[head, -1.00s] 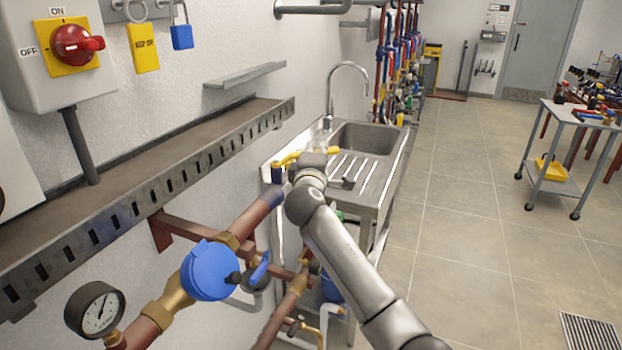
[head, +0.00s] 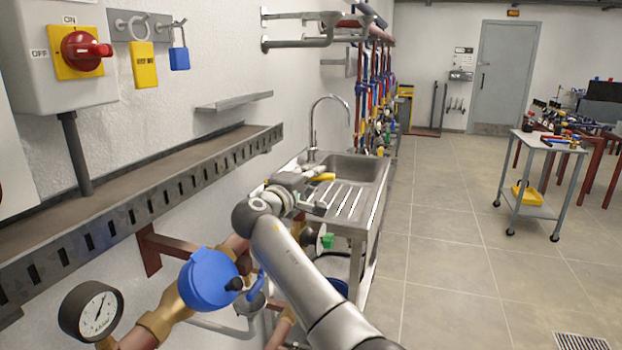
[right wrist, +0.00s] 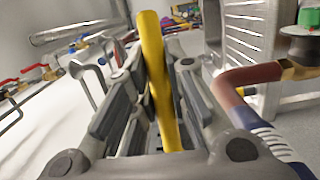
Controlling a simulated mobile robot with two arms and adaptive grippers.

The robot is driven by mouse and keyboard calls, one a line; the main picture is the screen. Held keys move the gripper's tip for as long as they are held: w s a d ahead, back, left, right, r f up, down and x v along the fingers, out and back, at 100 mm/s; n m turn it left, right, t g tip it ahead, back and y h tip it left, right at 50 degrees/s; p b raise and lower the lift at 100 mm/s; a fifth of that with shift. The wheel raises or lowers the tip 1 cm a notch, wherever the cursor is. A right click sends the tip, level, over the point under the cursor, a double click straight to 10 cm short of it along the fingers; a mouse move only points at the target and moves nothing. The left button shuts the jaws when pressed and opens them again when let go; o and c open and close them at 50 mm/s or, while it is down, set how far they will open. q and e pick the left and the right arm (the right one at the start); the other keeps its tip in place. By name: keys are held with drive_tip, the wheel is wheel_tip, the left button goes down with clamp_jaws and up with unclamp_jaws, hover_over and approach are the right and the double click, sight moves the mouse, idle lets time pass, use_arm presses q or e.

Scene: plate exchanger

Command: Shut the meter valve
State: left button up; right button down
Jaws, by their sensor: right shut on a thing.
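The meter valve's yellow lever (right wrist: 157,85) runs between the fingers of my right gripper (right wrist: 150,95) in the right wrist view. The gripper is shut on it. In the head view a short yellow piece of the lever (head: 322,177) shows beside my right gripper (head: 308,192), in front of the sink. My right wrist and forearm hide most of the valve body there. The blue-capped meter (head: 208,279) sits on the copper pipe, left of my forearm. My left gripper is not in view.
A pressure gauge (head: 92,311) stands at the lower left. A slotted metal tray (head: 140,204) runs along the wall above the pipes. The steel sink (head: 352,168) is just behind the gripper. The tiled floor (head: 450,270) to the right is clear up to the trolley (head: 541,180).

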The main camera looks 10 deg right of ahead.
drive_tip(key=c, duration=1.4)
unclamp_jaws()
